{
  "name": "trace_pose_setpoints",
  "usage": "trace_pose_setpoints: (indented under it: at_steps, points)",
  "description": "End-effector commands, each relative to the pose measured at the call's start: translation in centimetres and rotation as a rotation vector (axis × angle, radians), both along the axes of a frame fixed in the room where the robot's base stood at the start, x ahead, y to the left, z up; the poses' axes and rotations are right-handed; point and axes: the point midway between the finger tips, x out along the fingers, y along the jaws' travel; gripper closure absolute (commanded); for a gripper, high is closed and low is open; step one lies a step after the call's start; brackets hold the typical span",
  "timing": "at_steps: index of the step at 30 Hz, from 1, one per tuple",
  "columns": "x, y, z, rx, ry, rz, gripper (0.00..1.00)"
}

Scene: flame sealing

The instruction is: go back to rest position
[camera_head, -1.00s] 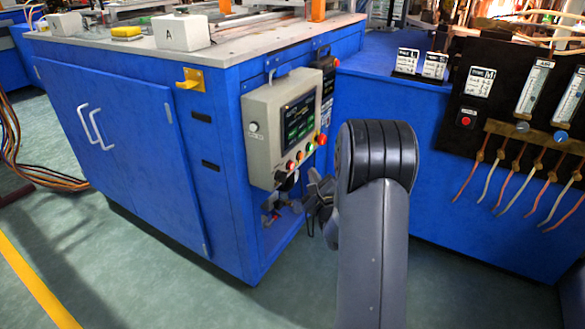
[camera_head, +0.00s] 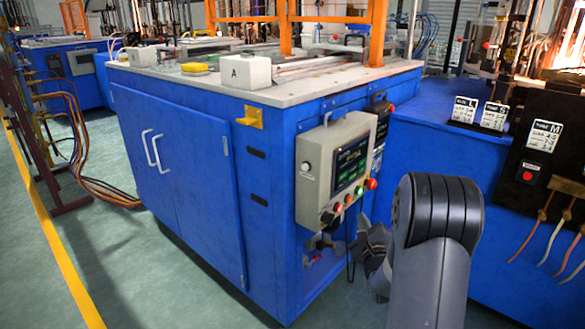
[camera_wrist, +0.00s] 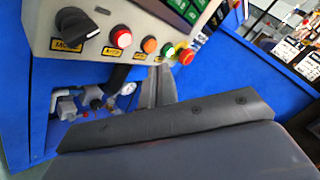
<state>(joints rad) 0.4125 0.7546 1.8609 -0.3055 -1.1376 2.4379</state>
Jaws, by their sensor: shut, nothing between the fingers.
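My gripper (camera_head: 366,246) is in front of the lower right part of the blue cabinet, just below the grey control box (camera_head: 336,172). It is partly hidden behind my dark arm in the head view. In the wrist view its narrow grey fingers (camera_wrist: 156,86) are shut and empty, pointing up towards the underside of the box's button row. The box carries a screen (camera_head: 351,166), a black rotary knob (camera_wrist: 82,23), a red button (camera_wrist: 121,38), an orange button (camera_wrist: 149,46) and a red emergency stop (camera_wrist: 187,56). I cannot tell whether the fingers touch the box.
The blue cabinet (camera_head: 185,180) has a grey top with a white block marked A (camera_head: 245,72). Small fittings and a gauge (camera_wrist: 128,88) sit in an opening under the box. A second blue bench (camera_head: 440,150) with small label cards stands at the right.

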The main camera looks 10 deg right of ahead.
Motion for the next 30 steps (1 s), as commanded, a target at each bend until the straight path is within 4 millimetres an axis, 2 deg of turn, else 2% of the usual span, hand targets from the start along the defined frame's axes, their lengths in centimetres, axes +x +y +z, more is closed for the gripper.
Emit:
trace_pose_setpoints:
  at_steps: [2,11,15,21,30]
  points:
    - [0.7,0.6,0.2,0.001,0.001,0.002,1.00]
    - [0.7,0.6,0.3,0.001,0.003,-0.002,1.00]
    - [-1.5,-1.3,-0.2,0.002,0.001,-0.006,1.00]
    - [-3.2,-2.6,-0.1,0.001,0.001,-0.003,1.00]
    - [-3.7,-2.9,0.0,0.001,0.000,0.000,1.00]
